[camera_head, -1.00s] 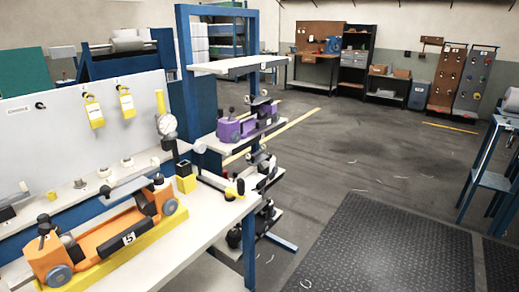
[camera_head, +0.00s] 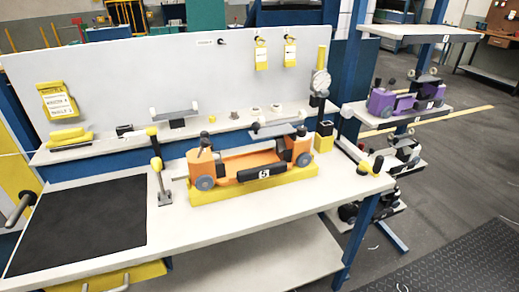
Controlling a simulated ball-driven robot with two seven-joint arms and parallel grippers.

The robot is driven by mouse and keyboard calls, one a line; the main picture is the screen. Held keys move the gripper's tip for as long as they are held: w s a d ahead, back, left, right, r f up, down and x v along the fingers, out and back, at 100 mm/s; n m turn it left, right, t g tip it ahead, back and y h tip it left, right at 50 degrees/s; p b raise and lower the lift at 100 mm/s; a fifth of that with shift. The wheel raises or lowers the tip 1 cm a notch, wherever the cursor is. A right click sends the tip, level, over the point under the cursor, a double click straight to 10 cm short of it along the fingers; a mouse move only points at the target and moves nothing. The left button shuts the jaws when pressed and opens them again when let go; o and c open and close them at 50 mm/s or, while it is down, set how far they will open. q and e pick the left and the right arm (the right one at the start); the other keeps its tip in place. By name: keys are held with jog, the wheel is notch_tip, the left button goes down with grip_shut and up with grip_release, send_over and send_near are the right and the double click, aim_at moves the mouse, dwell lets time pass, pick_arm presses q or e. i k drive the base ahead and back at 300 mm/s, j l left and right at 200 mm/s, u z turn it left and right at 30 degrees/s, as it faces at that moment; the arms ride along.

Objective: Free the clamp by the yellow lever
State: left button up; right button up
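An orange wheeled carriage marked 5 (camera_head: 250,164) sits on a yellow cradle (camera_head: 215,193) on the white bench. Left of it, a grey upright clamp-like fitting (camera_head: 158,180) stands on the bench top, with a yellow-ended handle (camera_head: 152,131) at its top. At the bench's right end is a low fitting with a yellow part (camera_head: 366,167) and black knobs, lying nearly flat. I cannot tell from this distance what either fitting grips. Neither of my grippers is in view.
A black mat (camera_head: 80,222) covers the bench's left part. A dial gauge on a yellow-based post (camera_head: 323,142) stands behind the carriage's right end. A rack shelf holds a purple carriage (camera_head: 405,98). Yellow tags (camera_head: 262,58) hang on the grey back panel.

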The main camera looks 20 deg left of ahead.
aim_at(157, 164)
jog(key=k+u, duration=0.1)
jog(key=u, duration=1.25)
jog(key=j+u, duration=0.1)
jog(key=j, duration=0.4)
jog(key=i+j+u, duration=0.1)
jog(key=j, duration=0.4)
jog(key=i+j+u, duration=0.1)
jog(key=j, duration=0.35)
jog(key=i+j+u, duration=0.1)
jog(key=j, duration=0.4)
